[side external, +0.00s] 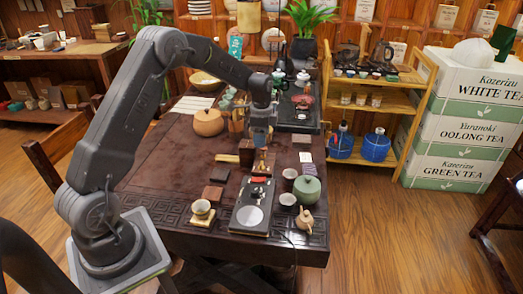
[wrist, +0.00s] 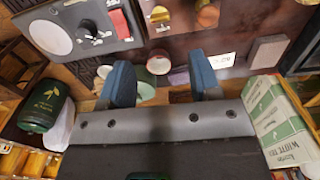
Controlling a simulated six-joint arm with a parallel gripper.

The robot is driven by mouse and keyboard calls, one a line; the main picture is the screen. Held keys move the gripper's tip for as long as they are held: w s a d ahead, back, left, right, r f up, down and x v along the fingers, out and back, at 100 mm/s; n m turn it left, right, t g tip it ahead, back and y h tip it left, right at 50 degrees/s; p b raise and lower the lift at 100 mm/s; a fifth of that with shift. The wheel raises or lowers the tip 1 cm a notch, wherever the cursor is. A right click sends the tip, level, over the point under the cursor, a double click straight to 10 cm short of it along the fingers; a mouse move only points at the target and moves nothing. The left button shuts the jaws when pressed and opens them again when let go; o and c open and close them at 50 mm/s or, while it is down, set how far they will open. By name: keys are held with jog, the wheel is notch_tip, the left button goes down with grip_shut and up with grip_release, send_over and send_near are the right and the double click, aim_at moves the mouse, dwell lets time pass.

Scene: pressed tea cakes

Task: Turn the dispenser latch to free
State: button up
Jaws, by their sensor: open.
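My gripper (side external: 261,143) points down above the middle of the dark tea table in the side view. Its two blue fingers stand apart with nothing between them in the wrist view (wrist: 162,82). Just below it is a small wooden and brass piece (side external: 264,162); brass parts (wrist: 207,14) show at the top of the wrist view. A flat grey device (side external: 253,207) with a pale round plate lies in front of the gripper. In the wrist view this device (wrist: 90,52) shows a black knob (wrist: 88,30) and a red part (wrist: 120,22). I cannot tell which part is the latch.
An orange-brown pot (side external: 208,122) stands behind left. Dark blocks (side external: 213,193) and a cup on a stand (side external: 202,211) lie left. The table's left part is clear.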

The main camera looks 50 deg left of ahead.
jog(key=shift+r, duration=1.6)
jog(key=s+d+r+n+t, duration=0.3)
jog(key=s+d+r+n, duration=0.2)
jog(key=s+d+r, duration=0.95)
jog(key=s+d+r+n+t, duration=0.1)
jog(key=s+d+n, duration=0.3)
jog(key=s, duration=1)
jog(key=shift+s+d+r+t, duration=0.25)
jog(key=shift+d+t, duration=0.15)
jog(key=shift+t, duration=0.4)
jog(key=shift+c, duration=0.3)
